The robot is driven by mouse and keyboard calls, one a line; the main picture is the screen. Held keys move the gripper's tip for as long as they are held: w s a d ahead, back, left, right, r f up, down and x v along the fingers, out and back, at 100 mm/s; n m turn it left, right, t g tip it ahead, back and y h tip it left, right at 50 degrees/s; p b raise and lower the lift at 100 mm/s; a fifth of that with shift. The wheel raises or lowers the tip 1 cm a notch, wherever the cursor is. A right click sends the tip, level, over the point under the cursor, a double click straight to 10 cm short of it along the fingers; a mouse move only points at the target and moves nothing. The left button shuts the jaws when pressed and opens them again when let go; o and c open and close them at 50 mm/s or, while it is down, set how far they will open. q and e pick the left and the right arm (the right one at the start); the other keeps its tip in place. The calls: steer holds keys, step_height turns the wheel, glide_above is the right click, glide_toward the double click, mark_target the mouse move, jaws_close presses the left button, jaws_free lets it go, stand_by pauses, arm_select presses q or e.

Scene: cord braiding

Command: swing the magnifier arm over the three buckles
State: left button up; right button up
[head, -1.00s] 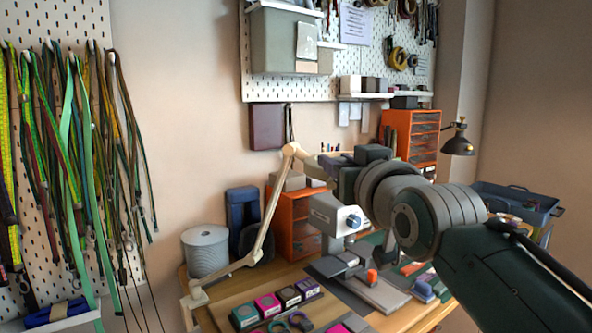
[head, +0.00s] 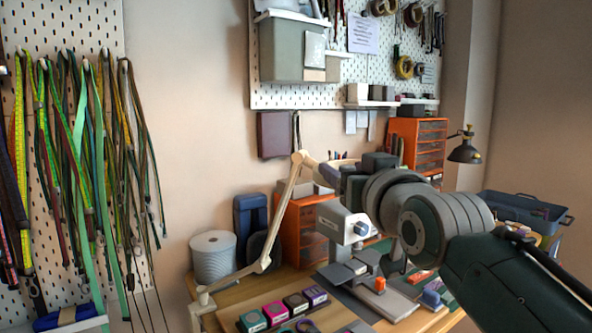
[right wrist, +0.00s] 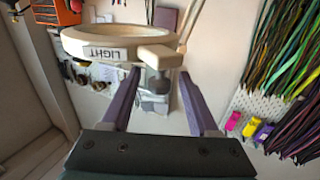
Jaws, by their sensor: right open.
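The cream magnifier arm (head: 284,202) stands at the table's left edge, bends at a raised elbow and runs right behind my right wrist. Its ring head, marked LIGHT (right wrist: 115,45), shows in the right wrist view, with a stub and grey knob (right wrist: 158,57) on its side. My right gripper (right wrist: 160,78) is open, its two purple fingers on either side of the knob; I cannot tell whether they touch it. In the head view its fingertips are hidden. Dark looped pieces (head: 307,326) at the bottom edge may be buckles, partly cut off. My left gripper is not in view.
Small coloured boxes (head: 275,313) stand in a row at the table front. A grey spool (head: 213,256) and an orange drawer unit (head: 308,228) are behind the magnifier arm. A grey-white device (head: 342,221) stands close under my right wrist. Straps (head: 85,170) hang at left.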

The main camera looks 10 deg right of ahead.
steer(key=shift+s, duration=0.1)
steer(key=s, duration=0.9)
steer(key=shift+s, duration=0.4)
stand_by(0.7)
steer(key=shift+c, duration=0.3)
stand_by(0.4)
